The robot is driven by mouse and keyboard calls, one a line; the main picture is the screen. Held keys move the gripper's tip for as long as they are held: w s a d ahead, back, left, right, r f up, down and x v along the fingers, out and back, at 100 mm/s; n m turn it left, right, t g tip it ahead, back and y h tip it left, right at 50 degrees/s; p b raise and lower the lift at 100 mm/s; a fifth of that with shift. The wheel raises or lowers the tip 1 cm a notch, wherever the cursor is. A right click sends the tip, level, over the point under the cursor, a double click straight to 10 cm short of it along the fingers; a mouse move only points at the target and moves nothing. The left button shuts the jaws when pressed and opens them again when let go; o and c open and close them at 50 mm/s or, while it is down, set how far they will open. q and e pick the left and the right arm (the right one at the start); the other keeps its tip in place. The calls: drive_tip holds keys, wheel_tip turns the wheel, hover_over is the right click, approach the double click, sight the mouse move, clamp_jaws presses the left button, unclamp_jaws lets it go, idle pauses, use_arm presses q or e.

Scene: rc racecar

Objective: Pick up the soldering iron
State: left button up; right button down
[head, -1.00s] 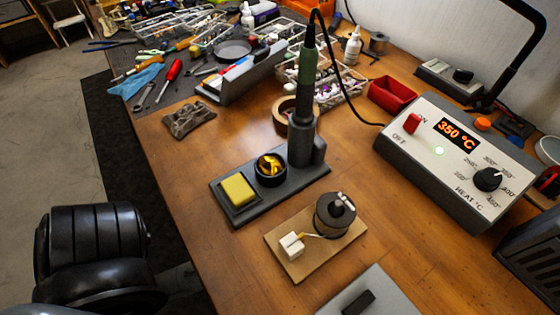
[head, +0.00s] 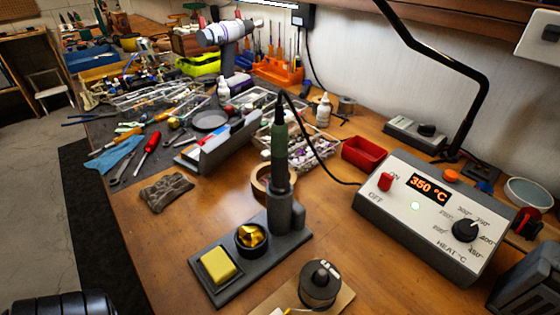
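The soldering iron (head: 278,150) has a green grip and a black cable at its top. It stands upright in the holder of a dark grey stand (head: 233,284). The stand also carries a yellow sponge (head: 218,267) and a round cup of brass wool (head: 250,237). The cable runs right toward the soldering station (head: 430,215), whose display reads 350 °C. The iron's tip is hidden inside the holder. Neither gripper is in view. A black rounded part, seemingly of my own arm, shows at the bottom left, away from the iron.
A board with a dark motor (head: 320,284) lies in front of the stand. A tape roll (head: 265,183) is close behind the iron. A red bin (head: 364,154) and a black lamp arm (head: 470,100) stand to the right.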

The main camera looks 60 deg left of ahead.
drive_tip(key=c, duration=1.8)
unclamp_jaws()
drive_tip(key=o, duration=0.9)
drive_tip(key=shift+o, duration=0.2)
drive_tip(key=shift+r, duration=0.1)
